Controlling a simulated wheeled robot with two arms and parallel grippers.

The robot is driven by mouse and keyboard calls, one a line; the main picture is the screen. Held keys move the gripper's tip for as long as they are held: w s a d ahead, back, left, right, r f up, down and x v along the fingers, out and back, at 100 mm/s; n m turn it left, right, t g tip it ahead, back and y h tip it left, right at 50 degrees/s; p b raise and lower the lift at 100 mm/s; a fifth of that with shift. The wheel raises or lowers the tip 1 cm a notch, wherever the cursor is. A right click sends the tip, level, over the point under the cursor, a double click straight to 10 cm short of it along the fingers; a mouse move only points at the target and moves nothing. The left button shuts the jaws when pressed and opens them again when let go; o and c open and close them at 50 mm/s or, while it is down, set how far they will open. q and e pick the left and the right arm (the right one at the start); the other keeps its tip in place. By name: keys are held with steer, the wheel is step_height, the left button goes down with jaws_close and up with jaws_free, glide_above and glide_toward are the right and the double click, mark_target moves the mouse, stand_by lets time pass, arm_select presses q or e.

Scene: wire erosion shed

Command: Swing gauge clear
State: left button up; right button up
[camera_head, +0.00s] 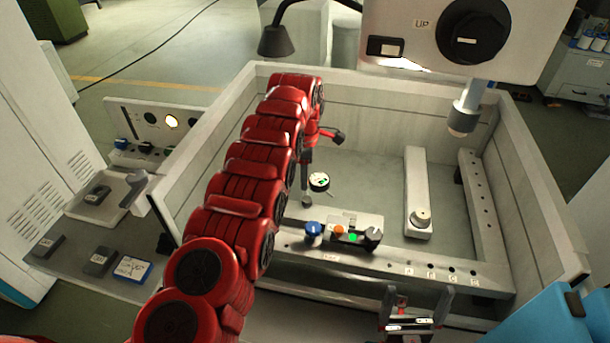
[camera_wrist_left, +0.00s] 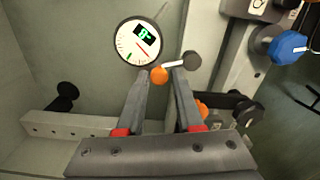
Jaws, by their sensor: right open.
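The dial gauge (camera_head: 319,182), round with a white face and green display, is over the tank's interior; it also shows in the left wrist view (camera_wrist_left: 138,41). Just below it in that view is a short silver lever (camera_wrist_left: 176,67) with an orange ball and a dark knob. My left gripper (camera_head: 306,182) hangs beside the gauge. In its wrist view the left gripper's fingers (camera_wrist_left: 163,78) are apart, with the orange ball showing between the tips, apparently untouched. My right gripper (camera_head: 415,297) is open and empty in front of the tank. My red left arm hides part of the tank.
A tank (camera_head: 355,80) with pale walls surrounds the work area. Its front rail carries a blue knob (camera_head: 313,231) and an orange button (camera_head: 338,230). The machine head with a nozzle (camera_head: 464,118) overhangs the right back. A pale bar (camera_head: 417,180) stands right of the gauge.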

arm_select(q)
steer(key=shift+o, duration=1.3)
steer(key=shift+r, duration=0.15)
steer(key=shift+a+r+p, duration=0.1)
steer(key=shift+r+p, duration=0.25)
steer(key=shift+r, duration=0.25)
step_height(320, 180, up, 16)
steer(key=p, duration=1.5)
